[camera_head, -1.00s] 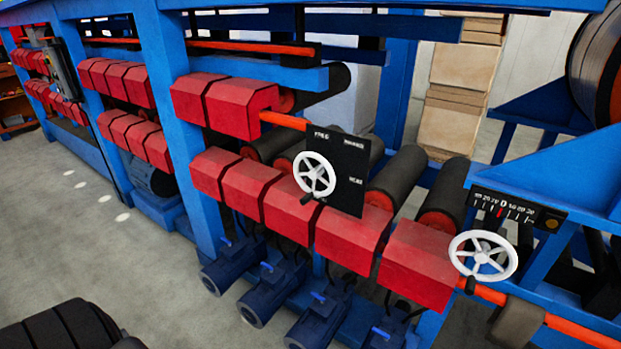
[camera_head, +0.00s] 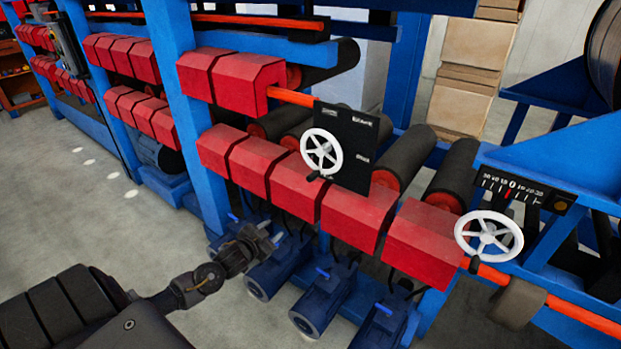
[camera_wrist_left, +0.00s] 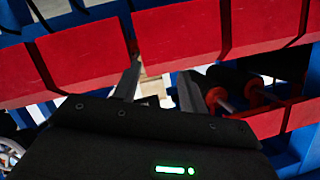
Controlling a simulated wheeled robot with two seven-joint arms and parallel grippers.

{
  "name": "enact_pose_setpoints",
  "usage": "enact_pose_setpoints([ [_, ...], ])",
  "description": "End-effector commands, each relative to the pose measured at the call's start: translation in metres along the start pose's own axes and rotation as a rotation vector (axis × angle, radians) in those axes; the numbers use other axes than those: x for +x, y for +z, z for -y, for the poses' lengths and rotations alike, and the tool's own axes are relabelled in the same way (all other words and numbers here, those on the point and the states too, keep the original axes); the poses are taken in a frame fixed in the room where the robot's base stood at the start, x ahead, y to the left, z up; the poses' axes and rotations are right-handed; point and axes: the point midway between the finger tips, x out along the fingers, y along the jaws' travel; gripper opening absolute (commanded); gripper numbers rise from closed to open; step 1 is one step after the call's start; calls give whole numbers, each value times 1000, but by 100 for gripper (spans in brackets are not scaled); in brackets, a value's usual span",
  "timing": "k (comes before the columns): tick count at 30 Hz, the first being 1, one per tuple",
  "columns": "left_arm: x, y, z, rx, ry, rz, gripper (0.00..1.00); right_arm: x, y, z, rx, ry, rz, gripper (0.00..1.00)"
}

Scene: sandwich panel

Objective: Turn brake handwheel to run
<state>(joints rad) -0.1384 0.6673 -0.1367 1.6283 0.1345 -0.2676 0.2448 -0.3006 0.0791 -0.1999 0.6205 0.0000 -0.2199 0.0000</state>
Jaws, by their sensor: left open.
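A white spoked handwheel (camera_head: 321,152) stands in front of a black plate (camera_head: 362,150) with small white labels, too blurred to read. A dark knob sits at its lower edge. A second white handwheel (camera_head: 489,236) is at the right, below a numbered scale (camera_head: 524,190) with a red mark. I cannot read which one is the brake wheel. My left gripper (camera_head: 268,237) is open and empty, lower left of the plate's handwheel and well apart from it. In the left wrist view its two fingers (camera_wrist_left: 160,86) are spread before red housings. My right gripper is not in view.
A row of red housings (camera_head: 302,186) runs beside the plate's handwheel. Blue motors (camera_head: 320,303) stand below it, close to my left gripper. Blue posts (camera_head: 194,110) and beams frame the machine. The grey floor (camera_head: 85,200) at left is clear.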

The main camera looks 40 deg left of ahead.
Motion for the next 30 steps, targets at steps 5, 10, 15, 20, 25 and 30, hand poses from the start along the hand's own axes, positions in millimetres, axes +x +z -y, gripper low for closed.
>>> enact_pose_setpoints([
  [5, -28, -137, 11, -100, 25, -262, 42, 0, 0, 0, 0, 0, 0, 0],
  [10, -48, -179, 6, -233, 53, -345, 42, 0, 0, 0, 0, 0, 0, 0],
  [15, -46, -177, 7, -265, 55, -338, 42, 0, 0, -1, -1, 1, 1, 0],
  [20, -34, -182, 7, -264, 54, -338, 42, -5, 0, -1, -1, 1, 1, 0],
  [25, -6, -193, 8, -264, 52, -338, 42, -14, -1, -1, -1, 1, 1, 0],
  [30, 24, -203, 7, -262, 54, -338, 42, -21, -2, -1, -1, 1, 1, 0],
])
